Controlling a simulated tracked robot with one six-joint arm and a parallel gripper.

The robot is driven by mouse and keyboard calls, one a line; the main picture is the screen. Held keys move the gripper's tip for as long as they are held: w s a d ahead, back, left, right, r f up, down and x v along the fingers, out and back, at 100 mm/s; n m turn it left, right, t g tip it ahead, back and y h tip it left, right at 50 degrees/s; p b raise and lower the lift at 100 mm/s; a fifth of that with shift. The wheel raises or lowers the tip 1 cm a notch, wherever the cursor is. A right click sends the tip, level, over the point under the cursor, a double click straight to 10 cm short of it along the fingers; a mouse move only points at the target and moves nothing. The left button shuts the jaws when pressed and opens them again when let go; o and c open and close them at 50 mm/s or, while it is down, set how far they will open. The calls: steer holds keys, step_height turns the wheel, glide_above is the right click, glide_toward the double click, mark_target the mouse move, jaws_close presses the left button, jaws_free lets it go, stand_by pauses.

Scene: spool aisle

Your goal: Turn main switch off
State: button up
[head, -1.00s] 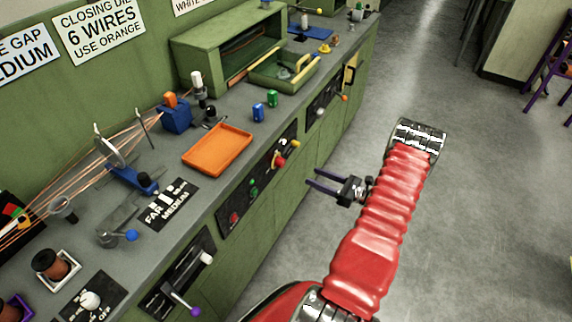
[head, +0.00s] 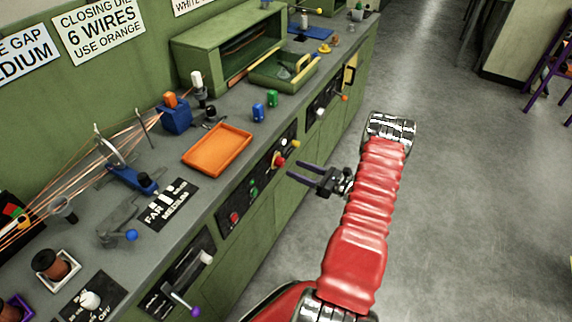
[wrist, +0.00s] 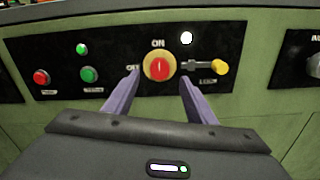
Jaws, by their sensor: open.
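The main switch is a round yellow knob with a red centre (wrist: 159,68), on a black panel (wrist: 60,58) on the bench front. "ON" is written above it and "OFF" to its left. Its red bar looks upright, towards ON. In the head view the switch (head: 279,160) shows small on the panel. My gripper (wrist: 158,92) is open and empty in front of the panel. Its two purple fingers point at the switch, one to each side, and appear short of it. In the head view the gripper (head: 297,172) is just right of the panel.
The panel also carries a red button (wrist: 41,77), a green button (wrist: 89,74), a green lamp (wrist: 82,48), a white lamp (wrist: 186,38) and a yellow-tipped lever (wrist: 220,67) close to the right finger. An orange tray (head: 218,150) lies on the bench above.

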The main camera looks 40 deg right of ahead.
mark_target(284, 163)
steer(key=x, duration=0.6)
steer(key=shift+w, duration=0.1)
steer(key=shift+c, duration=0.4)
steer(key=c, duration=0.9)
steer(key=shift+d, duration=0.2)
steer(key=shift+c, duration=0.3)
steer(key=shift+a, duration=0.1)
